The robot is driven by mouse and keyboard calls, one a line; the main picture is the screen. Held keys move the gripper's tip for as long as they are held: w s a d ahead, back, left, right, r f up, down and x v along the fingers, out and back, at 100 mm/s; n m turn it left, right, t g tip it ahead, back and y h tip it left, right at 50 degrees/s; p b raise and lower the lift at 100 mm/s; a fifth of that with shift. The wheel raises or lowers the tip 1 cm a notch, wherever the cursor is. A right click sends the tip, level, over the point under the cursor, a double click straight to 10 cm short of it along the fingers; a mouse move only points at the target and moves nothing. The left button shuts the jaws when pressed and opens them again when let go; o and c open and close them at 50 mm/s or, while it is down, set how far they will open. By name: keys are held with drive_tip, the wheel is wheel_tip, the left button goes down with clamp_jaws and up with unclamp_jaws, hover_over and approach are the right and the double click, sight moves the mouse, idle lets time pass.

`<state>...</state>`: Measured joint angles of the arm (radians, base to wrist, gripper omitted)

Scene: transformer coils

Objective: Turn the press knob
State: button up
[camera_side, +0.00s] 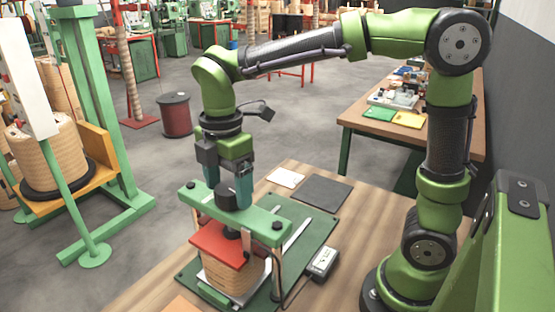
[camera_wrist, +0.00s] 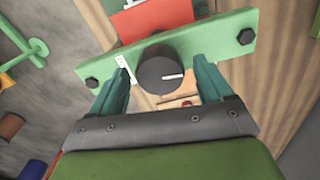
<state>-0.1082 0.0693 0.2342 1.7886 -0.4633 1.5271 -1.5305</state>
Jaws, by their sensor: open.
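The press knob (camera_side: 226,190) is a dark round cylinder on top of the green press crossbar (camera_side: 258,222). In the wrist view the knob (camera_wrist: 160,74) shows a white line on its top pointing right. My gripper (camera_side: 229,200) is directly above the press, with its teal fingers down on either side of the knob. In the wrist view the fingers (camera_wrist: 164,72) stand apart with the knob between them. A gap shows beside the knob, and contact cannot be told. Under the crossbar a red plate (camera_side: 222,243) rests on a tan wound coil (camera_side: 232,278).
The press stands on a green base board (camera_side: 310,232) on a wooden table (camera_side: 345,205). A small dark box with a cable (camera_side: 323,262) lies right of the press. A dark mat (camera_side: 326,192) and a white card (camera_side: 286,177) lie behind it.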

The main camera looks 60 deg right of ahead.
wheel_tip(320, 180, up, 17)
idle(0.5)
drive_tip(key=shift+f, duration=0.1)
drive_tip(key=m+t, duration=0.3)
drive_tip(key=m, duration=0.6)
approach(223, 184)
drive_tip(key=d, duration=0.2)
drive_tip(key=s+d+f+m+t+y, duration=0.2)
drive_tip(key=s+d+f+m+t, duration=0.2)
drive_tip(key=s+f+m, duration=0.3)
drive_tip(key=s+d+m, duration=0.1)
drive_tip(key=s+m, duration=0.1)
drive_tip(key=m, duration=0.2)
drive_tip(key=shift+d+f, duration=0.3)
drive_tip(key=shift+d, duration=0.1)
drive_tip(key=shift+c, duration=0.3)
